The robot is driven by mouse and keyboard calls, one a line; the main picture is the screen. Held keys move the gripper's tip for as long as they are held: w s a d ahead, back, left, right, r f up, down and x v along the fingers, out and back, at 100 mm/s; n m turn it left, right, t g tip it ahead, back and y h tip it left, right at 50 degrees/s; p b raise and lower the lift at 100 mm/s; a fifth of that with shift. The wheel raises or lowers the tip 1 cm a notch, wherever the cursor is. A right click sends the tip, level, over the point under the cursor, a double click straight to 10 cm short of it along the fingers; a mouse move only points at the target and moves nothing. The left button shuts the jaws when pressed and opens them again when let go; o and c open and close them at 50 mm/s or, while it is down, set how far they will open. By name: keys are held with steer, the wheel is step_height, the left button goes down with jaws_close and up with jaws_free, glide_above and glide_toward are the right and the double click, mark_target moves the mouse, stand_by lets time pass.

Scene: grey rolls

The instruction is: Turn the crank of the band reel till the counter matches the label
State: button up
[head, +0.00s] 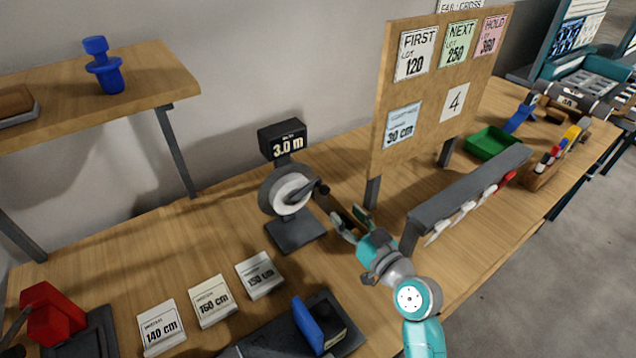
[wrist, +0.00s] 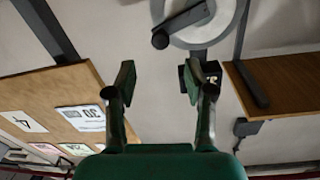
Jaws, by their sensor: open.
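The band reel (head: 270,198) stands on the bench on a dark base, with a pale round disc facing out. A black counter (head: 282,140) above it reads 3.0 m. The dark crank (head: 306,190) crosses the disc, its knob toward my gripper. In the wrist view the reel (wrist: 214,27) is cut off at the top, and the crank's round knob (wrist: 160,39) shows just beyond the fingers. My gripper (head: 350,219) is open and empty, to the right of the reel and apart from the crank; its green-tipped fingers (wrist: 158,80) spread wide. I cannot tell which label belongs to the reel.
Cards reading 140 cm (head: 163,328), 160 cm (head: 212,300) and 150 cm (head: 260,275) lie in front. A grey rail (head: 468,188) and a dark tray (head: 345,340) flank my arm.

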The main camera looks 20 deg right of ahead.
mark_target(326, 193)
steer(key=x, duration=1)
steer(key=shift+w+a, duration=0.1)
steer(key=shift+w, duration=0.15)
jaws_close()
